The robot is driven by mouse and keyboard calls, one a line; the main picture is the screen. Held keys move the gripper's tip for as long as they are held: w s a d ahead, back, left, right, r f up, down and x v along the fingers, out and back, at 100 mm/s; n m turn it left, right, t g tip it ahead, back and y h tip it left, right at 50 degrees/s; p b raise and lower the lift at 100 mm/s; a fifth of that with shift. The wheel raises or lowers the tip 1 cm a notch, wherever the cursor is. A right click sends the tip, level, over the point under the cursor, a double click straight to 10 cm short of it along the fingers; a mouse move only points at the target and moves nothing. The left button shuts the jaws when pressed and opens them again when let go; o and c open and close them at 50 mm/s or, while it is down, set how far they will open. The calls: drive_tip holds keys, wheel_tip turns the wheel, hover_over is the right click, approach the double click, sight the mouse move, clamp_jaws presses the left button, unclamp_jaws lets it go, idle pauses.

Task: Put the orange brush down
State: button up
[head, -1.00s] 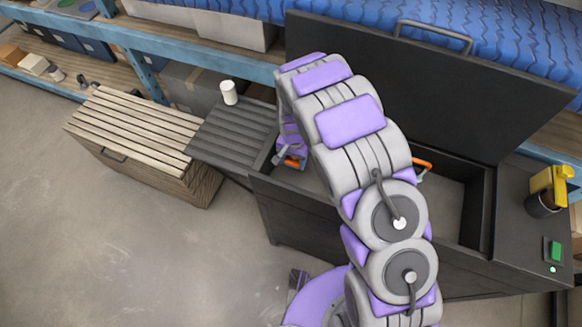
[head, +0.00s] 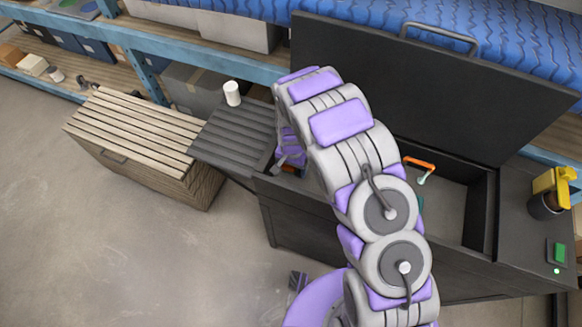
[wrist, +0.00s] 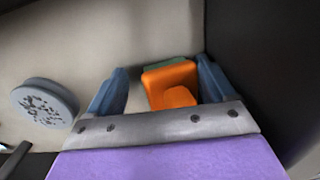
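The orange brush (wrist: 170,85) lies between the two blue-grey fingers of my gripper (wrist: 162,75) in the wrist view, with a greenish part behind it. A gap shows between the brush and the left finger, so the fingers stand apart and look open. The brush appears to rest on the pale floor of the dark box beside its dark wall. In the head view my gripper (head: 290,155) reaches down into the left end of the open box (head: 478,205), and my arm hides most of it. A bit of orange shows beneath it.
A round speckled grey disc (wrist: 45,103) lies left of my gripper. An orange-handled tool (head: 420,164) is in the box, right of my arm. The raised lid (head: 430,90) stands behind. A white cup (head: 232,93) sits on the slatted side shelf (head: 225,135). A yellow item (head: 552,185) stands right.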

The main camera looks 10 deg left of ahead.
drive_tip(key=shift+s+d+f, duration=0.2)
drive_tip(key=shift+s, duration=0.05)
drive_tip(key=shift+w+r, duration=0.25)
drive_tip(key=shift+r, duration=0.25)
wheel_tip(320, 180, up, 11)
drive_tip(key=p, duration=0.1)
drive_tip(key=shift+w+a, duration=0.15)
drive_tip(key=shift+w, duration=0.1)
drive_tip(key=shift+r, duration=0.15)
drive_tip(key=s+d+r, duration=0.5)
drive_tip(key=d+r, duration=0.4)
drive_tip(key=s+d+r, duration=0.5)
drive_tip(key=d+r, duration=0.4)
drive_tip(key=r, duration=0.1)
drive_tip(key=s+d+r, duration=0.2)
drive_tip(key=s+d, duration=0.1)
drive_tip(key=s, duration=0.4)
drive_tip(key=s+d+r+n+g, duration=0.1)
drive_tip(key=s+d+r, duration=0.1)
drive_tip(key=s, duration=0.5)
drive_tip(key=s+d+r, duration=0.2)
drive_tip(key=s+d, duration=0.1)
drive_tip(key=s, duration=0.4)
drive_tip(key=shift+d+n+g+p, duration=0.3)
drive_tip(key=shift+d, duration=0.05)
